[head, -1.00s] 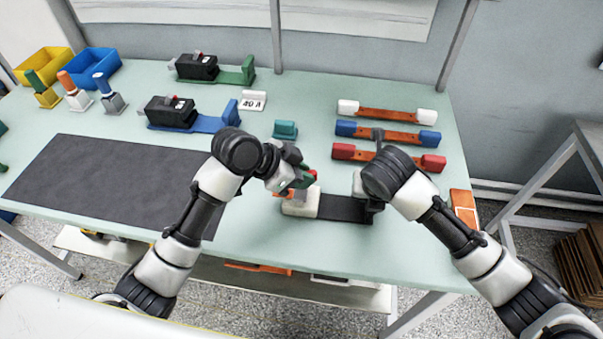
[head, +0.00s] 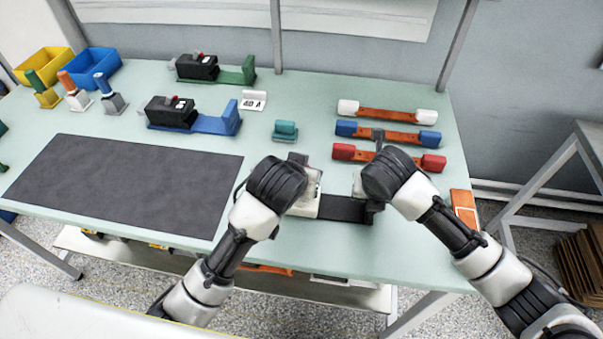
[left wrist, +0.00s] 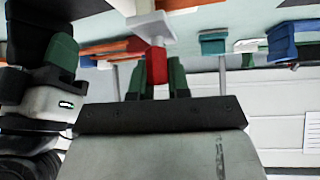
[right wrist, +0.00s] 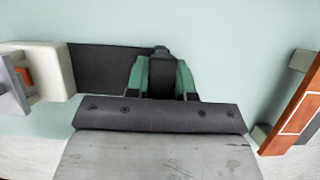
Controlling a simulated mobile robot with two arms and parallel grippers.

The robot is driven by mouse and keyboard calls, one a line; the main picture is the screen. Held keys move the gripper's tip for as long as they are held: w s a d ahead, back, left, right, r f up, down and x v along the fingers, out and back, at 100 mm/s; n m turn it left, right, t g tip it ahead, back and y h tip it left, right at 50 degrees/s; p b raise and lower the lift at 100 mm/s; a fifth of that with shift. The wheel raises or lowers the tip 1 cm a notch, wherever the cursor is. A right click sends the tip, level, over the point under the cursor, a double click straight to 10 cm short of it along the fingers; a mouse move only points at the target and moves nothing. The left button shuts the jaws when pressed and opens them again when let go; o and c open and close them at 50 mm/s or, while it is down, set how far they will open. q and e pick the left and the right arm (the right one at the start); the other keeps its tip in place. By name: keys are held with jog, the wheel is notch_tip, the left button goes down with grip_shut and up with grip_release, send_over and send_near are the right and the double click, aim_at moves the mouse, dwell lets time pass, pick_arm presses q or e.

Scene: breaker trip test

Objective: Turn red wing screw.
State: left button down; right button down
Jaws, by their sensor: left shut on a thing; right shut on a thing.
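The red wing screw (left wrist: 156,66) shows in the left wrist view, between the green fingers of my left gripper (left wrist: 157,82), which is shut on it. It meets a pale block (left wrist: 150,24) of the fixture. In the head view my left wrist hides the screw. The fixture has a whitish end block (head: 306,207) and a dark base plate (head: 343,208) on the bench. In the right wrist view my right gripper (right wrist: 162,78) is shut on the far end of the dark plate (right wrist: 105,70), opposite the block.
Behind the fixture lie bars with red (head: 433,164), blue (head: 428,141) and white (head: 427,116) ends. A teal block (head: 285,131) stands close behind. An orange piece (head: 463,200) lies at the right edge. A dark mat (head: 120,185) covers the left.

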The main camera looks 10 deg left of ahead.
pick_arm(q)
jog(key=shift+n+y, duration=0.9)
jog(key=shift+n, duration=0.2)
jog(key=c, duration=1.1)
grip_release()
jog(key=v, duration=1.2)
